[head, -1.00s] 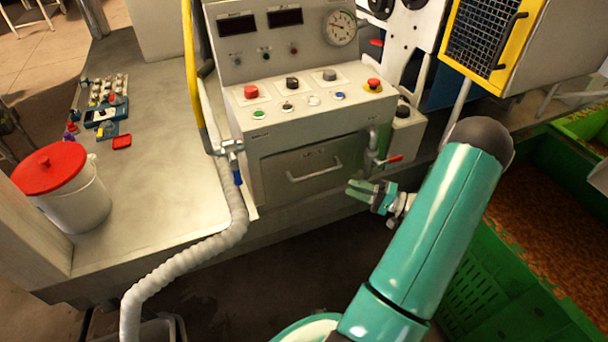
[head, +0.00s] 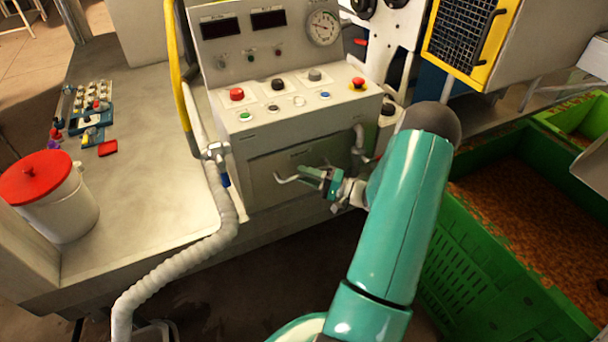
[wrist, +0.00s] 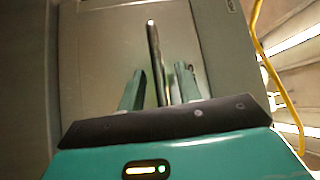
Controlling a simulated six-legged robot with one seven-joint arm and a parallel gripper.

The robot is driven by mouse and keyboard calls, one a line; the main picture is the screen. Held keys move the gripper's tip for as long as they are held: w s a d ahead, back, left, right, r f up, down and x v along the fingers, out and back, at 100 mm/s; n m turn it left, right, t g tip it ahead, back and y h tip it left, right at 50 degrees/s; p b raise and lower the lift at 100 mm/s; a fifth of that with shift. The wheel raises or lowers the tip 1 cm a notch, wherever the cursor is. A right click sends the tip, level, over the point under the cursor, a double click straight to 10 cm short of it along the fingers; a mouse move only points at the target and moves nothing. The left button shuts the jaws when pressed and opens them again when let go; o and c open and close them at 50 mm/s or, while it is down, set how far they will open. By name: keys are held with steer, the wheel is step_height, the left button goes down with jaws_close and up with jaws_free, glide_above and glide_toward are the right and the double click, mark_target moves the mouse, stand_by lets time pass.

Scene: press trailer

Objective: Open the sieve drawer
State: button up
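The sieve drawer (head: 266,165) is a flat grey front below the control panel, and it looks closed. Its bar handle (head: 284,180) shows only at its left end in the head view; my gripper hides the rest. My gripper (head: 308,174) is at the drawer front, over the handle. In the wrist view, the handle (wrist: 153,45) runs between my two green fingers (wrist: 160,80), which are apart. A gap shows on each side of the bar, so the fingers do not seem to grip it.
A ribbed hose (head: 222,215) hangs at the left. A green crate (head: 465,270) of brown granules stands at the right. A red-lidded bucket (head: 62,205) is far left.

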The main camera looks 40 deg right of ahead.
steer(key=shift+w+a, duration=0.2)
steer(key=shift+w, duration=0.2)
jaws_close()
steer(key=shift+s, duration=0.1)
